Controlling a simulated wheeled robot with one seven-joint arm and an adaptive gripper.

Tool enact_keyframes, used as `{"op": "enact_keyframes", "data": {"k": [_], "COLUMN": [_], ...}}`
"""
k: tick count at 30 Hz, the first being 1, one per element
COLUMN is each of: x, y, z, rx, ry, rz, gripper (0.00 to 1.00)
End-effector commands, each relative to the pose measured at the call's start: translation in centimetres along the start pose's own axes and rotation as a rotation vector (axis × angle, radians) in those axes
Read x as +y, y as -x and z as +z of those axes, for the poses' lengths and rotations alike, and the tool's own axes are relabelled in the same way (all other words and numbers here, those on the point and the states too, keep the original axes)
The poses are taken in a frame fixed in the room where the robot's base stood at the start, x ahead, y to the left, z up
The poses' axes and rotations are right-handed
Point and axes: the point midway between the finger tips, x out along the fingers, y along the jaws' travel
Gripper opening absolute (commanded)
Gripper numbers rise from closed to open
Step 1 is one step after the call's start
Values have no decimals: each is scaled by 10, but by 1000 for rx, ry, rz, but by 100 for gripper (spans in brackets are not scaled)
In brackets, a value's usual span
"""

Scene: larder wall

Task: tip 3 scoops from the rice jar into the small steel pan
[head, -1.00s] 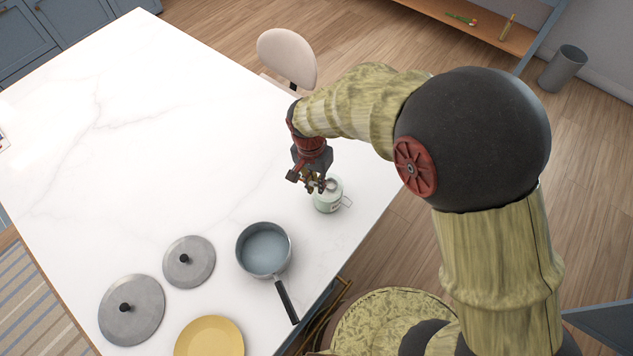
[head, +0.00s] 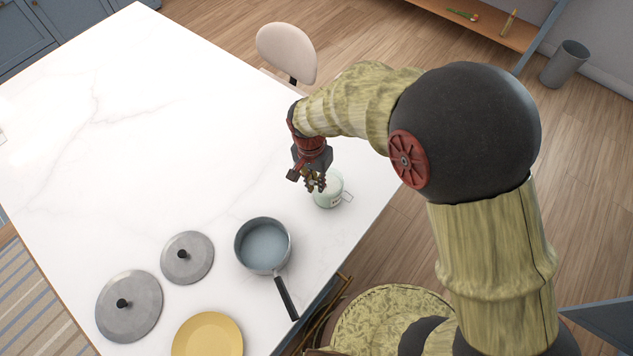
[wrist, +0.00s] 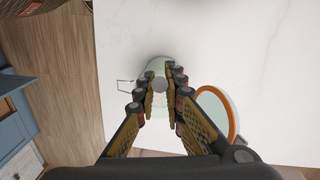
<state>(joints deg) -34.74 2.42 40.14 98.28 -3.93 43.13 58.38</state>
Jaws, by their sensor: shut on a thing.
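The rice jar (head: 328,200) is a pale glass jar with a wire clasp, upright near the table's right edge. The wrist view shows it below my fingers, the clasp (wrist: 125,87) at left and a round lid with an orange seal (wrist: 233,118) open at lower right. My gripper (head: 316,187) is over the jar's mouth, pointing down. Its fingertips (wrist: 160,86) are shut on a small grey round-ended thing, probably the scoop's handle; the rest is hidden. The rice cannot be made out. The small steel pan (head: 263,243) stands left of and nearer than the jar, its dark handle toward the front edge.
Two grey lids with black knobs (head: 130,305) (head: 187,257) and a yellow plate (head: 207,338) lie left of the pan. A chair (head: 287,52) stands beyond the far edge. The table's far left is clear.

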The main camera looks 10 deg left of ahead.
Motion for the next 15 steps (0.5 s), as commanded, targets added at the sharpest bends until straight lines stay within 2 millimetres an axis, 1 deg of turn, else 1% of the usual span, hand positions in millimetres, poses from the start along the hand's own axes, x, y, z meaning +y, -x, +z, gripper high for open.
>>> {"op": "enact_keyframes", "data": {"k": [8, 15], "x": [0, 1], "y": [2, 15], "z": [0, 0], "rx": [0, 0], "ry": [0, 0], "rz": [0, 0], "gripper": [0, 0]}}
